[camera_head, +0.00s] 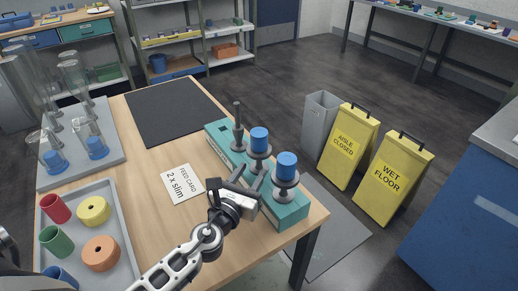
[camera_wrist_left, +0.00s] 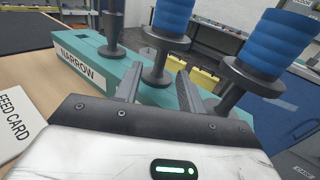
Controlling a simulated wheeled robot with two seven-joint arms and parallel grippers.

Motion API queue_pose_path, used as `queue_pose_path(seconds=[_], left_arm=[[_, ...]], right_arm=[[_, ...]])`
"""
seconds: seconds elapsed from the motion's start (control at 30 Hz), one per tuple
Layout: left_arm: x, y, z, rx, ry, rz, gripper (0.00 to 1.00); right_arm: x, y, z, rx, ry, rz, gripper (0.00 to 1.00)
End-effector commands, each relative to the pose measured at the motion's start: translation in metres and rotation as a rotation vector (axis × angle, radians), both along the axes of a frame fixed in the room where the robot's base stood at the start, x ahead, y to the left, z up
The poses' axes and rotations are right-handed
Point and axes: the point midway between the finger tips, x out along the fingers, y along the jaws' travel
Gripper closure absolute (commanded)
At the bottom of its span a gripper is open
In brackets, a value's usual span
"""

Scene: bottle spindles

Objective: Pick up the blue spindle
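Two blue spools (camera_head: 259,139) (camera_head: 287,165) sit upright on dark posts of the teal rack (camera_head: 285,215) at the table's right edge. In the left wrist view they show as ribbed blue cylinders (camera_wrist_left: 172,15) (camera_wrist_left: 277,43) on dark flanged holders. A third dark post (camera_head: 238,128) is bare. A blue cup-like piece (camera_head: 60,278), partly cut off by the frame, lies in the grey tray (camera_head: 125,258). My left gripper (camera_head: 252,178) is open and empty beside the rack, its fingers below the spools. My right gripper is not in view.
The tray also holds red (camera_head: 55,208), yellow (camera_head: 94,211), green (camera_head: 57,242) and orange (camera_head: 101,253) pieces. Clear bottles with blue bases stand on another tray (camera_head: 112,150). A feed card (camera_head: 182,184) and a black mat (camera_head: 165,110) lie on the table. Yellow signs (camera_head: 393,180) stand beyond.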

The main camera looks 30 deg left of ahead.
Motion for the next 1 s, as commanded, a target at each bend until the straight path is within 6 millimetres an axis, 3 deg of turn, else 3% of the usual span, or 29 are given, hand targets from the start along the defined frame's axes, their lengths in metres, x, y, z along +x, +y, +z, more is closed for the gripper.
queue_pose_path(seconds=[0.2, 0.47, 0.5, 0.63, 1.0], left_arm=[[0.030, 0.001, 0.000, 0.000, -0.002, 0.001, 0.60], [0.033, 0.001, -0.001, 0.000, -0.001, 0.000, 0.60], [0.033, 0.001, -0.001, 0.000, -0.001, 0.000, 0.63], [0.033, 0.001, -0.001, 0.000, -0.001, 0.000, 0.99], [0.033, 0.002, 0.003, 0.000, -0.005, 0.001, 1.00]], right_arm=[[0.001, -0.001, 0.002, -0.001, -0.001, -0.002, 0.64], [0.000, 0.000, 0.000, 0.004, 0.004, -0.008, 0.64], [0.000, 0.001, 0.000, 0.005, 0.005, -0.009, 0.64], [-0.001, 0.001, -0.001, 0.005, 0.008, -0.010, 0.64], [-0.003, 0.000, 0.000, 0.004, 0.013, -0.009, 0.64]])
